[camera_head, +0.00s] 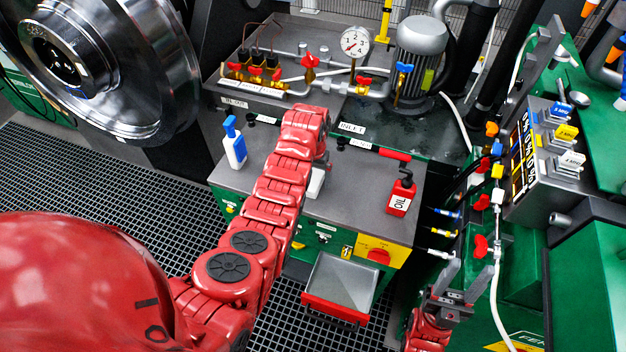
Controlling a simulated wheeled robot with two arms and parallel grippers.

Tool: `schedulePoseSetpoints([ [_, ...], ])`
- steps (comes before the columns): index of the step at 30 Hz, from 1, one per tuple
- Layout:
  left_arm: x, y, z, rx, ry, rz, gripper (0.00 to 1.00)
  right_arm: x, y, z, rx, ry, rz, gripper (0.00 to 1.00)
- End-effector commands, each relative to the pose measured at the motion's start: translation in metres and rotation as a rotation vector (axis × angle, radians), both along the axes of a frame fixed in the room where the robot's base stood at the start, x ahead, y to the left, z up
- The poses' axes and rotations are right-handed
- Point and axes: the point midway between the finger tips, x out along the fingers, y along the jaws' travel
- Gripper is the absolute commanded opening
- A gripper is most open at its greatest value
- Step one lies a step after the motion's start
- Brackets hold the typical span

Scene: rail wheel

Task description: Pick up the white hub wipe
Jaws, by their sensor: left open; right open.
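A white object (317,183), which looks like the hub wipe, lies on the grey bench top. My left arm partly hides it, so its full shape does not show. My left gripper (322,162) is at the end of the red arm, just above and behind the white object in the picture. Its fingers are mostly hidden by the arm; it is open, and I cannot tell whether it touches the white object. My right gripper (465,277) is open and empty, pointing up at the lower right, beside the green cabinet and well away from the white object.
A white bottle with a blue top (234,143) stands left of my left arm. A red oil can (401,197) stands on the right of the bench (355,190). Valves, a gauge (355,42) and a motor (420,50) fill the back. A red-edged tray (340,283) juts out in front.

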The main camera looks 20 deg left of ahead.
Motion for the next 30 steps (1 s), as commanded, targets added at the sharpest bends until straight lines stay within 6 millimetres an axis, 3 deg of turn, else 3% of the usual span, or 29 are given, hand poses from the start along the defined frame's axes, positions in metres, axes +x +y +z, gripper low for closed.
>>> schedulePoseSetpoints([
  [11, -0.0009, -0.0001, -0.0098, 0.0, 0.002, -0.001, 0.97, 0.0, 0.0, 0.0026, 0.0, 0.0, 0.0, 0.48],
  [26, -0.0009, -0.0001, -0.0096, 0.0, 0.002, 0.0, 0.11, 0.0, 0.0, 0.0026, 0.0, 0.0, 0.0, 0.48],
  [30, -0.0008, -0.0001, -0.0095, 0.0, 0.001, 0.0, 0.07, 0.0001, 0.0, 0.0027, 0.0, 0.0, 0.0, 0.48],
])
